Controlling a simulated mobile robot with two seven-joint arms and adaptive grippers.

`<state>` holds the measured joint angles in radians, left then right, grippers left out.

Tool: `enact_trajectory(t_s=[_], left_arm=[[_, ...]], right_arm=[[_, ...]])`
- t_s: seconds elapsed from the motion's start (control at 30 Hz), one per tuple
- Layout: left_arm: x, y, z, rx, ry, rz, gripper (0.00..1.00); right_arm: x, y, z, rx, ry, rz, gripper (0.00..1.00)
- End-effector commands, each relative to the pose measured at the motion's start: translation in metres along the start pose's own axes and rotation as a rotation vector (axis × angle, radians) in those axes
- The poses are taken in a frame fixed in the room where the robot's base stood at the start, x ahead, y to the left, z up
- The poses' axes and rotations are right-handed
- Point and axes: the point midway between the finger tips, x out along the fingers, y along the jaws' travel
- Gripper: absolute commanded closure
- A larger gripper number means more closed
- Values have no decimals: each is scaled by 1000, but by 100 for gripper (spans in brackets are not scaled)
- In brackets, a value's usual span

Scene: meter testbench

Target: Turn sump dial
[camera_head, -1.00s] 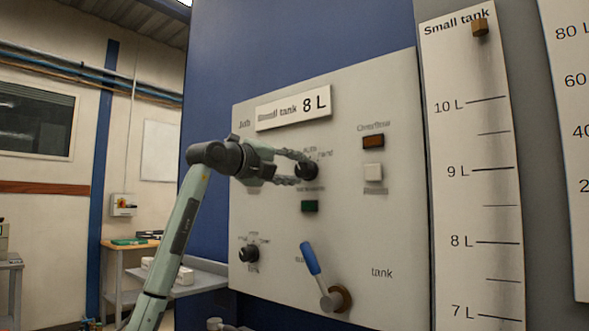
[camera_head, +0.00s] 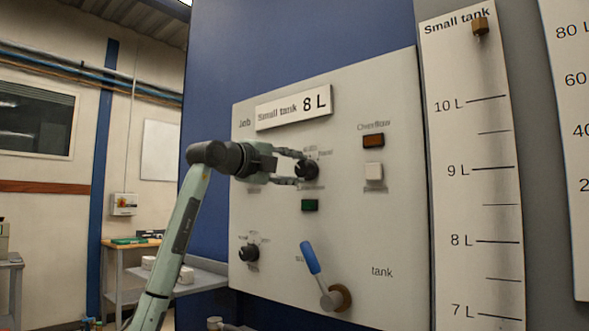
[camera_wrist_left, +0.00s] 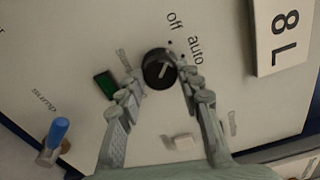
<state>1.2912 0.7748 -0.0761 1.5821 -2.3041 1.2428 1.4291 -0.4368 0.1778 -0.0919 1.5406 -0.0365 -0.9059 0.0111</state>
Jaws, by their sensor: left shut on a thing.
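The sump dial is a round black knob (camera_head: 306,170) on the upper middle of the pale panel. In the left wrist view the dial (camera_wrist_left: 159,70) shows a white pointer mark slanting to the upper right, with "off" and "auto" printed beside it. A label partly hidden by a finger starts with "sum". My left gripper (camera_head: 300,169) reaches in from the left, its two fingers on either side of the dial. In the left wrist view the gripper (camera_wrist_left: 160,82) is shut on the dial. My right gripper is not in view.
A green button (camera_head: 309,206) sits just below the dial. A blue-handled lever (camera_head: 311,258) sticks out lower on the panel, and a second black knob (camera_head: 249,253) is at lower left. An amber lamp (camera_head: 373,141) and white button (camera_head: 373,172) are to the right.

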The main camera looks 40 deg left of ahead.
Motion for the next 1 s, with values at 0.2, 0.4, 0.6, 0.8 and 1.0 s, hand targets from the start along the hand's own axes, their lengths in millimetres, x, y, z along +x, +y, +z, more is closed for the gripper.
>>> enact_trajectory(t_s=[0.2,0.4,0.6,0.8,1.0], left_arm=[[0,0,0,-1,0,0,53],[0,0,0,-1,0,0,44],[-2,0,0,0,-1,-1,44],[-30,0,1,3,-3,-1,44],[-73,0,1,3,-3,0,44]], right_arm=[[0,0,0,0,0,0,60],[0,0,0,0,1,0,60],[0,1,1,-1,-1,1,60],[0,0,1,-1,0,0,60],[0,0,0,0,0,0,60]])
